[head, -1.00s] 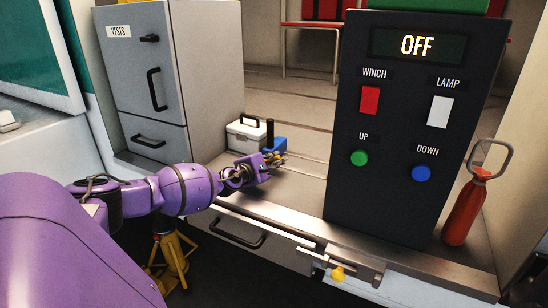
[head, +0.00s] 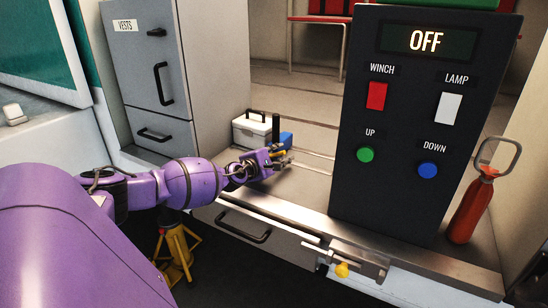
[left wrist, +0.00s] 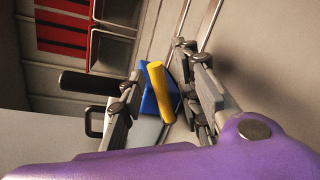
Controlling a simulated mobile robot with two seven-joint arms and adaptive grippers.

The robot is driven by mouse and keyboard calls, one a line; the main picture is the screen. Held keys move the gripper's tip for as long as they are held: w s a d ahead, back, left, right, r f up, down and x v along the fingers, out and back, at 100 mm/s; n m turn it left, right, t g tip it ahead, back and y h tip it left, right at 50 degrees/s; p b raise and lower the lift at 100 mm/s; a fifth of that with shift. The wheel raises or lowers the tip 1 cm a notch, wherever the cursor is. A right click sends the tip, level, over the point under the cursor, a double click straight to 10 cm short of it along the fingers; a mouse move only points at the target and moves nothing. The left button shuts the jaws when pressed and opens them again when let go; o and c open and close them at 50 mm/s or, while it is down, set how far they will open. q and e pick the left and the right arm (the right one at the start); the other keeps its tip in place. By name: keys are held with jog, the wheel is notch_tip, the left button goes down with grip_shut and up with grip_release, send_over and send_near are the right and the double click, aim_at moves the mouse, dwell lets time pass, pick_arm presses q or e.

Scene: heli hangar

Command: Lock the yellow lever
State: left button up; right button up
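A yellow lever (left wrist: 162,92) shows in the left wrist view as a short round bar in front of a blue body (left wrist: 150,103). The blue body also shows in the head view (head: 287,139), on the bench behind my left gripper (head: 284,156). In the left wrist view my left gripper (left wrist: 163,68) is open, with one finger on each side of the yellow bar and gaps visible. I cannot tell whether either finger touches it. In the head view the fingers mostly hide the bar. My right gripper is not in view.
A white box (head: 252,130) and a black upright handle (head: 276,129) stand by the blue body. A dark control panel (head: 410,140) reading OFF stands to the right, with a red bottle (head: 469,208) beside it. A latch with a yellow knob (head: 342,270) sits on the front edge.

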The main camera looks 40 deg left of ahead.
pick_arm(q)
jog(key=v, duration=1.1)
jog(key=shift+s, duration=0.4)
